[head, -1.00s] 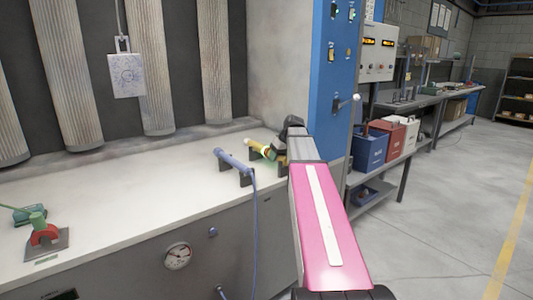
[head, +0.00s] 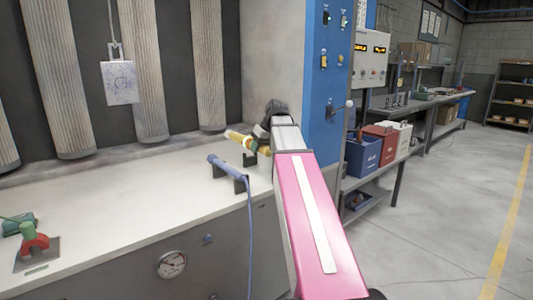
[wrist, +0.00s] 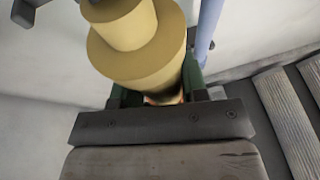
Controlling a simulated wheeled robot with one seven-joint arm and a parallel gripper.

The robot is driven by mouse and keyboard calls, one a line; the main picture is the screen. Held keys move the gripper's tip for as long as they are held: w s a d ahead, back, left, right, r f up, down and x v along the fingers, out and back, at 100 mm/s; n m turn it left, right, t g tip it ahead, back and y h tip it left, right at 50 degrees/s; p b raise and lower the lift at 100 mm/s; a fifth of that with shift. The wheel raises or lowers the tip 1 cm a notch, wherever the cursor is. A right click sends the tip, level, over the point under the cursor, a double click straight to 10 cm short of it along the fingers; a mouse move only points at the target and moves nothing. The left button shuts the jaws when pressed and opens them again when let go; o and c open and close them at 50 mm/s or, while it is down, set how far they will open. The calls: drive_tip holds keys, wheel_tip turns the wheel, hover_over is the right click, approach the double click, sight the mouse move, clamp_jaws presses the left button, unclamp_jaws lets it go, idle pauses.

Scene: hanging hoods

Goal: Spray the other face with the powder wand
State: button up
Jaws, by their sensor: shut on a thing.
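My gripper (wrist: 157,88) is shut on a yellow stepped wand (wrist: 140,40). In the head view the yellow wand (head: 240,138) is tilted, its free end pointing left, just above a dark cradle (head: 250,158). My arm hides most of the gripper there. A blue wand (head: 228,167) with a hose rests on its own cradle beside it; part of it shows in the wrist view (wrist: 208,28). A pale rectangular plate (head: 120,82) with speckled marks hangs from a hook at the left, in front of the filters. Its back is hidden.
Upright pleated filters (head: 142,70) line the back of the hood. A red-and-green device (head: 34,242) stands on the bench (head: 110,210) at the left; the bench middle is clear. A blue control panel (head: 325,90) stands close to my arm at the right.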

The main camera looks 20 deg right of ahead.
wheel_tip(320, 180, up, 7)
drive_tip(key=s+a, duration=0.1)
drive_tip(key=a, duration=0.1)
drive_tip(key=shift+s+a, duration=0.15)
drive_tip(key=shift+s, duration=0.2)
idle(0.6)
drive_tip(key=shift+s+f, duration=0.1)
